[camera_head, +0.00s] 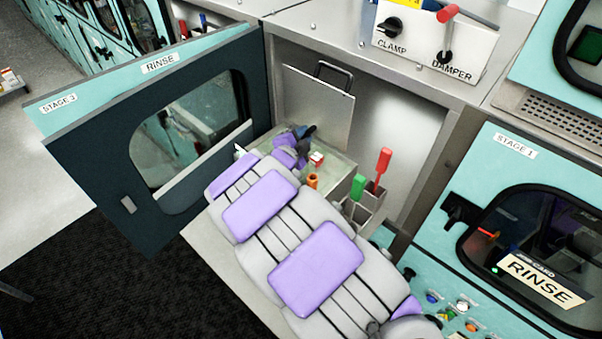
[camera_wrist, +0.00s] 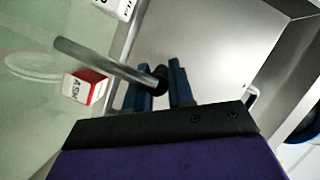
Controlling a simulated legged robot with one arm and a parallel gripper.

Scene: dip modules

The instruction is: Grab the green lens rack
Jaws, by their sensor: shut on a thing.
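A green handle-like piece (camera_head: 358,187), which may be the green lens rack, stands upright in a small metal holder right of my arm in the head view. The holder hides its lower part. My gripper (camera_head: 307,131) is at the far end of my arm, inside the open bay, beyond and left of the green piece. In the wrist view its blue fingers (camera_wrist: 162,88) are closed around the black end of a grey rod (camera_wrist: 105,62). I cannot tell what the rod belongs to. The green piece does not show in the wrist view.
A red handle (camera_head: 383,162) and an orange piece (camera_head: 312,181) stand near the green one. A red-and-white box (camera_wrist: 87,88) lies by the gripper. A metal panel (camera_head: 318,105) with a black handle stands behind. The windowed door (camera_head: 150,140) hangs open at left.

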